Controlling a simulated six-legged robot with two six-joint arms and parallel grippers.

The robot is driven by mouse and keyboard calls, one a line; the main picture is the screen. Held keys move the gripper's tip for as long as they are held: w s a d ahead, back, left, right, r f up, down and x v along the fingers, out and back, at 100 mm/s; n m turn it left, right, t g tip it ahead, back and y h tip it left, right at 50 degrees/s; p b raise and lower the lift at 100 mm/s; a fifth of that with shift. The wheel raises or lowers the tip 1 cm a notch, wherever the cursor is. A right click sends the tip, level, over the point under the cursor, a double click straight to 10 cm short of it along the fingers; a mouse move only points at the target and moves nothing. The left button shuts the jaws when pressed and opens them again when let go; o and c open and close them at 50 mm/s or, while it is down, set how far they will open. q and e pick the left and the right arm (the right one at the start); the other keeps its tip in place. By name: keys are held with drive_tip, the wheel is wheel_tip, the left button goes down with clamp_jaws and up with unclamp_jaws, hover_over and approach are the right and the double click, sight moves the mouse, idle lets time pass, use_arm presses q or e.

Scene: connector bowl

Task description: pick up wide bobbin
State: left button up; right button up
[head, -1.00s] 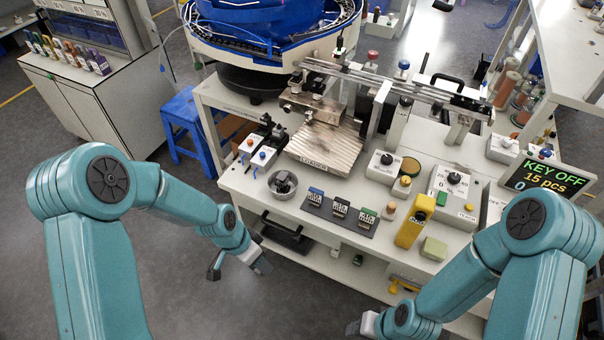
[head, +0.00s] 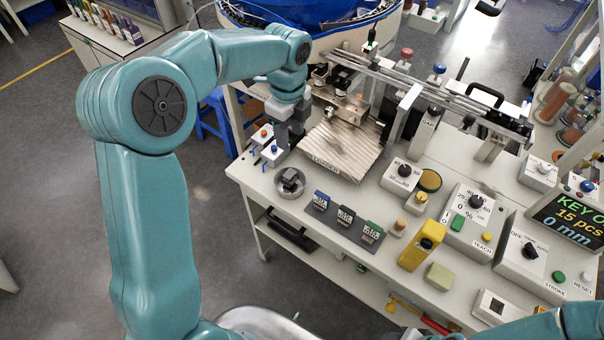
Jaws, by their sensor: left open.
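I cannot tell for certain which thing is the wide bobbin. Several brown and reddish spools (head: 556,98) stand on the rack at the far right, partly cut by the frame. A small metal bowl (head: 279,191) with dark parts in it sits near the table's front left corner. My left gripper (head: 290,134) is open and points down over the left side of the table, by the small boxes with orange and blue buttons, left of the ribbed metal plate (head: 343,145). It is far from the spools.
A dark mat with several small blocks (head: 345,216) lies at the table (head: 262,180) front. A yellow device (head: 421,246), a green block (head: 439,277) and control boxes (head: 475,210) stand to the right. A long rail (head: 440,95) crosses the back, below the blue feeder bowl.

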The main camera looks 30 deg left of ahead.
use_arm(q)
wheel_tip(320, 180, down, 3)
hover_over(291, 174)
wheel_tip(291, 174, down, 7)
drive_tip(key=shift+s+f+p, duration=0.1)
drive_tip(key=shift+s+p, duration=0.05)
drive_tip(key=shift+p, duration=0.15)
drive_tip(key=shift+d+f, duration=0.1)
drive_tip(key=shift+f, duration=0.2)
wheel_tip(291, 174, down, 5)
drive_tip(key=shift+f+p, duration=0.1)
drive_tip(key=shift+p, duration=0.6)
drive_tip(key=shift+f, duration=0.15)
drive_tip(key=c, duration=0.4)
drive_tip(key=shift+c, duration=1.4)
